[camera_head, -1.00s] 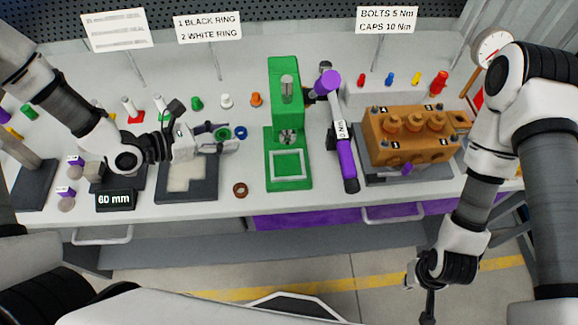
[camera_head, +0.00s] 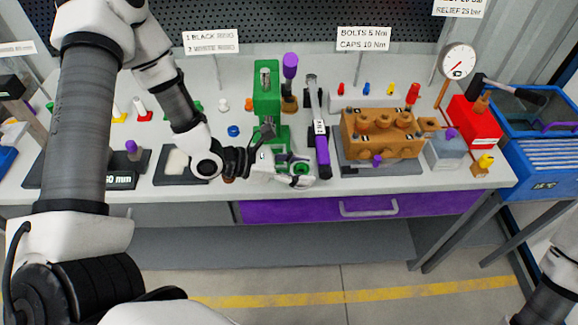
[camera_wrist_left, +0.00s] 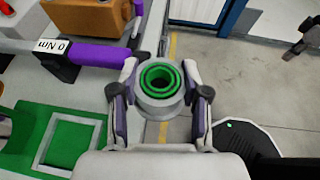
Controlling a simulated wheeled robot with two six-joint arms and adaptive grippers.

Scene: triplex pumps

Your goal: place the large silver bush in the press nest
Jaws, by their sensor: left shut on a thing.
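My left gripper (camera_head: 299,178) is shut on the large silver bush (camera_wrist_left: 159,104), a short upright silver sleeve with green rings showing in its bore. The fingers clasp it from both sides in the left wrist view. In the head view, the gripper is in front of the green press (camera_head: 266,98) and hides much of its base. In the left wrist view, the press base (camera_wrist_left: 30,155) with a pale square outline (camera_wrist_left: 70,148) lies to the left of the bush, apart from it. A dark part, perhaps my right gripper (camera_wrist_left: 306,40), shows at that view's right edge; its jaws are unclear.
A purple-handled torque wrench (camera_head: 321,145) lies just right of the press. The orange pump block (camera_head: 383,132) stands further right on a dark plate. A purple drawer (camera_head: 290,211) is below the table's front edge. A blue crate (camera_head: 548,150) stands far right.

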